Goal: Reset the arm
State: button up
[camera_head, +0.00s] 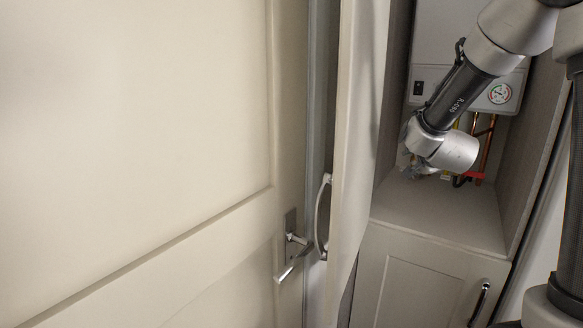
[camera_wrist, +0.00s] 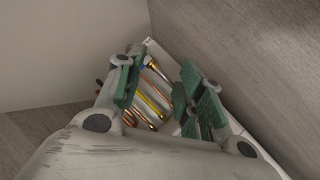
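My gripper (camera_wrist: 162,75) is open and empty in the wrist view, with its two green-padded fingers apart. In the head view, my arm reaches into an open cupboard with a boiler (camera_head: 429,84), and my gripper is mostly hidden behind my wrist link. In the wrist view, several copper and brass pipes (camera_wrist: 152,100) show between and beyond the fingers. I cannot tell whether the fingers touch anything.
The cupboard door (camera_head: 358,130) stands open just left of my arm, with a curved handle (camera_head: 322,215). The right cupboard wall (camera_head: 535,140) is close. A shelf (camera_head: 440,208) lies below my wrist. A closed door with a lever handle (camera_head: 290,262) fills the left.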

jog(key=s+r+n+g+y, duration=0.1)
jog(key=s+n+g, duration=0.3)
jog(key=s, duration=1.4)
jog(key=s+n+g+y, duration=0.1)
jog(key=s+n+g, duration=0.4)
jog(key=s+n, duration=0.6)
jog(key=s, duration=0.8)
jog(key=shift+a+r, duration=0.35)
jog(key=shift+a, duration=0.05)
